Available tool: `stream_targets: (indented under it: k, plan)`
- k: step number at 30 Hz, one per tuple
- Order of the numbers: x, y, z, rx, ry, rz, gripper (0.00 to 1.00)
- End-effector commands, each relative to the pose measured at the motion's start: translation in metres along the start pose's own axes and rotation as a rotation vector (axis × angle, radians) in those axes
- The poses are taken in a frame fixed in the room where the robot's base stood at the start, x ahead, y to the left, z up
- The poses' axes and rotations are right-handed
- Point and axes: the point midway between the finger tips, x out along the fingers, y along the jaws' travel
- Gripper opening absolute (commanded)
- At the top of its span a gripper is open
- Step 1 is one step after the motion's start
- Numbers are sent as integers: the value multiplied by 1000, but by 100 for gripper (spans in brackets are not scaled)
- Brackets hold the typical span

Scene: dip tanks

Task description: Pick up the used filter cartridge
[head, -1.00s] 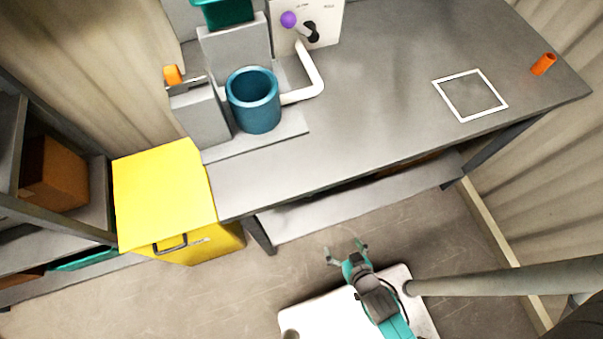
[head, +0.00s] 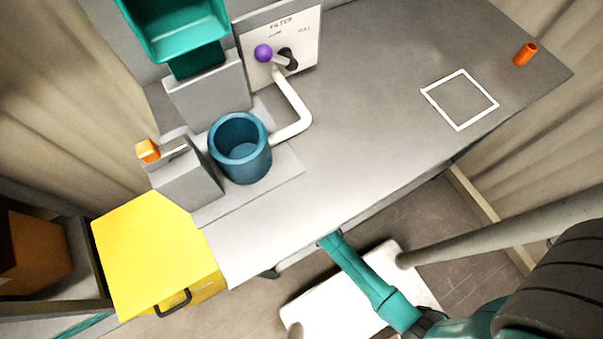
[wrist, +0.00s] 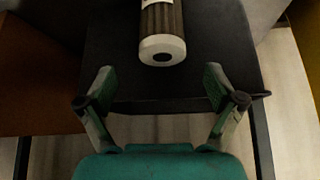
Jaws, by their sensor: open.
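The used filter cartridge (wrist: 163,22) shows at the top middle of the wrist view. It has brown pleated sides and a white end cap with a dark hole facing me. It lies on a dark shelf (wrist: 215,45), and its far end is cut off by the frame. My gripper (wrist: 158,82) is open and empty. Its two fingers stand apart, just short of the near end cap, with the cartridge ahead roughly between them. In the head view the gripper and cartridge are hidden under the workbench (head: 370,120); only my teal arm shows at the bench's front edge.
A yellow bin (head: 150,250) stands at the bench's left end. On the bench are a blue pot (head: 240,150), a purple-knobbed lever (head: 264,53), a white square outline (head: 428,105) and an orange cylinder (head: 525,54). A brown surface (wrist: 40,95) lies left in the wrist view.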

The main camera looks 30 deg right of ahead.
Motion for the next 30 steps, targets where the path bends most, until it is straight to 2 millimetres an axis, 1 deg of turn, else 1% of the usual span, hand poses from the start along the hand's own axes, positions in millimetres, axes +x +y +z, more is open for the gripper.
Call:
stream_targets:
  k: [3, 8, 10, 15, 19, 24, 30]
  plan:
    - [10, 0, 0, 0, 0, 0, 92]
    - [17, 0, -1, 0, 1, -1, 92]
    - [23, -1, -2, 0, 1, -1, 92]
    - [45, -3, -6, 2, 2, -1, 92]
    - [58, -3, -5, 1, 1, 0, 92]
    - [66, -3, -4, 0, 1, -1, 92]
    - [66, -3, -4, 0, 1, -1, 92]
